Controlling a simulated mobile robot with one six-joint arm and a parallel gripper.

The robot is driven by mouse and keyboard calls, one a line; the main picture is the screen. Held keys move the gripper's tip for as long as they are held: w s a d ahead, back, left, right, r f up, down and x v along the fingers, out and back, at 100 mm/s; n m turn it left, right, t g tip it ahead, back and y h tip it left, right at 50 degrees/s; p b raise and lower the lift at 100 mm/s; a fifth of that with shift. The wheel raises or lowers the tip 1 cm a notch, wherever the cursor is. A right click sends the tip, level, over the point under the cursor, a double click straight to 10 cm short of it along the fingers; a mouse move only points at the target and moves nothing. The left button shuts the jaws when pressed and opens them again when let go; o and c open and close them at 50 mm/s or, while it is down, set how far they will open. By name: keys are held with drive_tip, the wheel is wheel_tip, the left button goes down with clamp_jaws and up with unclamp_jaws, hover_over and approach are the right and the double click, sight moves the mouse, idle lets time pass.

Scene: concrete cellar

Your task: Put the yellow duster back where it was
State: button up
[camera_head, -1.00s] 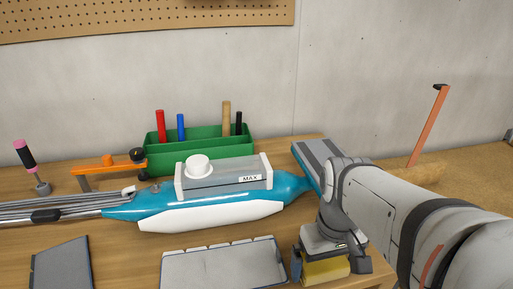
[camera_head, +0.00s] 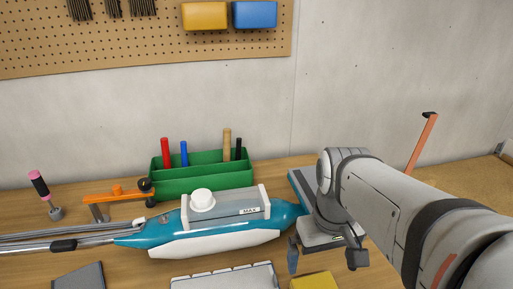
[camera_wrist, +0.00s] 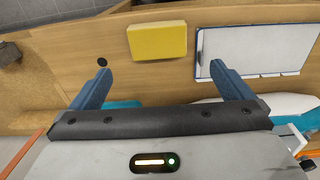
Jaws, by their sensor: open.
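The yellow duster (camera_head: 315,282) is a plain yellow block lying on the wooden table, to the right of a pale flat board (camera_head: 225,277). The head view's lower edge cuts it off. The wrist view shows the whole duster (camera_wrist: 158,40) flat on the wood, near the table edge. My gripper (camera_head: 325,258) is open and empty above the duster and apart from it. In the wrist view its two blue fingers (camera_wrist: 160,70) are spread wide, with the duster beyond and between them.
A blue vacuum-like tool (camera_head: 215,240) lies left of my gripper. A green holder (camera_head: 203,184) with several upright sticks stands behind it. An orange clamp (camera_head: 118,197) stands at left.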

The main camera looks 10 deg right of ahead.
drive_tip(key=w+a, duration=0.1)
drive_tip(key=a+f+t, duration=0.1)
drive_tip(key=w+a+t, duration=0.1)
drive_tip(key=a, duration=0.1)
drive_tip(key=shift+w+f, duration=0.35)
